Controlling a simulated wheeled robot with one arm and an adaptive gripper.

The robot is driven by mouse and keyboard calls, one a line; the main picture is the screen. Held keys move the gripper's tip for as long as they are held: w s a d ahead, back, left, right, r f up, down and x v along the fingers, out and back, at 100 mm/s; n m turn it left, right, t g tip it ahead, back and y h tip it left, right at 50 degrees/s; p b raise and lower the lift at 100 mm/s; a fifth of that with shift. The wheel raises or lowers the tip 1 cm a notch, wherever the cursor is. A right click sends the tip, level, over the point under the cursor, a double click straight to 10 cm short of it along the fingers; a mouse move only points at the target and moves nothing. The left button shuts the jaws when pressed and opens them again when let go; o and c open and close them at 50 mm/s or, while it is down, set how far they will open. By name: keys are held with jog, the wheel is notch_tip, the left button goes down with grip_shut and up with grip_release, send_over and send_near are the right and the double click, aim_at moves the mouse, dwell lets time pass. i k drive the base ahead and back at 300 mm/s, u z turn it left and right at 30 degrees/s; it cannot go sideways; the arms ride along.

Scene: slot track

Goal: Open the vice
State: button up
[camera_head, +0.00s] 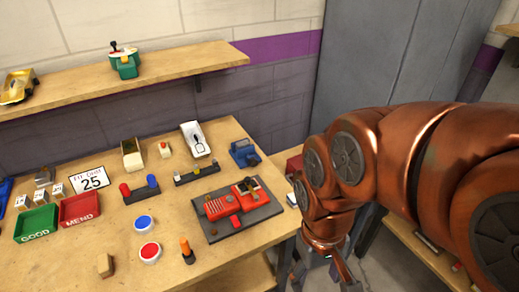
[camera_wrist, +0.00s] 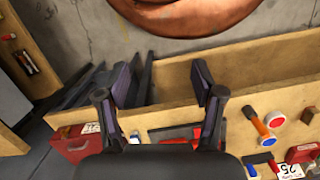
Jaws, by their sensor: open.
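A small blue device that looks like the vice (camera_head: 244,153) stands at the back right of the wooden table. It is too small to tell how far its jaws are apart, and I cannot make it out in the wrist view. My gripper (camera_head: 321,272) hangs beyond the table's right edge, to the right of and nearer than the vice, and touches nothing. In the wrist view my gripper (camera_wrist: 162,82) shows two dark fingers spread wide with nothing between them.
A red model on a dark plate (camera_head: 211,228) lies near the table's right edge, in front of the vice. The green GOOD tray (camera_head: 37,222) and red MEND tray (camera_head: 80,208) are far left. A shelf (camera_head: 190,62) runs above.

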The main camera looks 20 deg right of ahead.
aim_at(253, 162)
jog(key=k, duration=1.3)
jog(key=u, duration=0.85)
jog(key=i, duration=1.75)
jog(key=z, duration=0.75)
